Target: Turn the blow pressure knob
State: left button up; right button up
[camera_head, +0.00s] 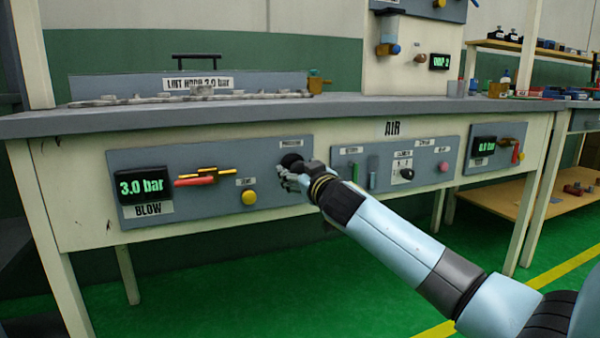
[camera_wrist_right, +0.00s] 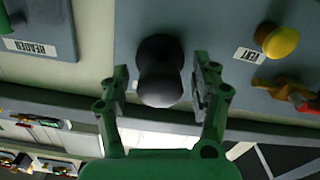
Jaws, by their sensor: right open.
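The blow pressure knob (camera_head: 291,161) is a dark round knob under the PRESSURE label at the right end of the BLOW panel (camera_head: 225,208). In the right wrist view the black knob (camera_wrist_right: 160,62) sits between the two fingers, with a gap visible on each side. My right gripper (camera_head: 290,180) is at the knob, open, and partly hides it in the head view; it also shows in the wrist view (camera_wrist_right: 162,88). The BLOW display (camera_head: 142,186) reads 3.0 bar. My left gripper is not in view.
On the same panel are a red-handled brass valve (camera_head: 200,178) and a yellow VENT button (camera_head: 249,197). To the right are a second panel (camera_head: 341,157) with buttons and a gauge display (camera_head: 484,147). The bench top (camera_head: 330,108) overhangs above the panels.

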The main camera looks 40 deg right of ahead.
jog(key=c, duration=1.2)
jog(key=n+p, duration=0.1)
jog(key=n, duration=0.4)
jog(key=shift+p, duration=0.3)
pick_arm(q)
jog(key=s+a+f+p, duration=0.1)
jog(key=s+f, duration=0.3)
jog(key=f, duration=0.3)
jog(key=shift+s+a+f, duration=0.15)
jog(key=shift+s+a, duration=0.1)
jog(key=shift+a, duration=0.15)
pick_arm(e)
jog(key=shift+n, duration=2.3)
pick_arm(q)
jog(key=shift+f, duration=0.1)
pick_arm(e)
jog(key=shift+f, duration=0.1)
jog(key=o, duration=1.2)
